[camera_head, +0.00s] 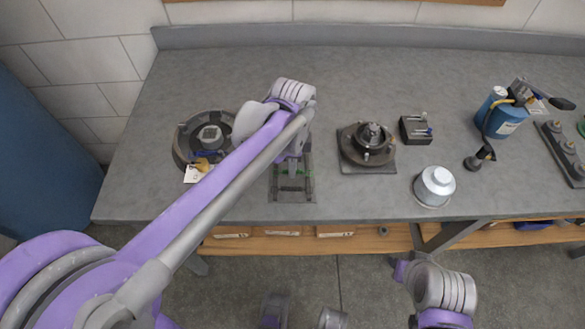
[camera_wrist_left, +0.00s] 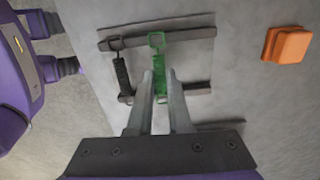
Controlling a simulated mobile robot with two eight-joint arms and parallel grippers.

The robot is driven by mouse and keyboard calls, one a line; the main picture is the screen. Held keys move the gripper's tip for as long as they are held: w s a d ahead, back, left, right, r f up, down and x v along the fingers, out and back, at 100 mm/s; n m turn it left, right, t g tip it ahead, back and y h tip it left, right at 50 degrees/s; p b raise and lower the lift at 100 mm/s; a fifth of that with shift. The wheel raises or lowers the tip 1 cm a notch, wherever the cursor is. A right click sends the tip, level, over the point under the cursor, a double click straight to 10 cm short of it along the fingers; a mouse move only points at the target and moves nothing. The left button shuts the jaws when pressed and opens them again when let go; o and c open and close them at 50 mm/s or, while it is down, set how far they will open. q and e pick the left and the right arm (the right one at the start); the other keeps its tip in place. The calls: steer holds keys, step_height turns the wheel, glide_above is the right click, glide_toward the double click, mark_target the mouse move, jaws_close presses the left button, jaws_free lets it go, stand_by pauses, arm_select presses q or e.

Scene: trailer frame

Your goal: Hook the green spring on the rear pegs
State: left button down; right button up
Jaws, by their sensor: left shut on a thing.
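The green spring (camera_wrist_left: 163,78) lies between the fingers of my left gripper (camera_wrist_left: 162,82) in the left wrist view, and the gripper is shut on it. The spring's looped end (camera_wrist_left: 157,40) overlaps the upper dark bar in that view; I cannot tell whether it is hooked. A dark spring (camera_wrist_left: 122,73) beside it spans the upper and lower bars of the frame plate (camera_wrist_left: 202,55). In the head view, a small part of the green spring (camera_head: 283,173) shows at the frame plate (camera_head: 289,197), below my left wrist. My right gripper is not in view.
A round drum (camera_head: 180,150) with a tag is left of the plate. A hub on a square base (camera_head: 372,164), a dark block with pins (camera_head: 415,130) and a silver canister (camera_head: 434,186) stand to the right. An orange block (camera_wrist_left: 286,45) shows in the wrist view. The rear bench is clear.

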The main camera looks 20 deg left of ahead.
arm_select(q)
step_height(320, 180, up, 13)
steer(key=p, duration=0.3)
steer(key=shift+r+p, duration=0.15)
steer(key=shift+p, duration=0.2)
stand_by(0.4)
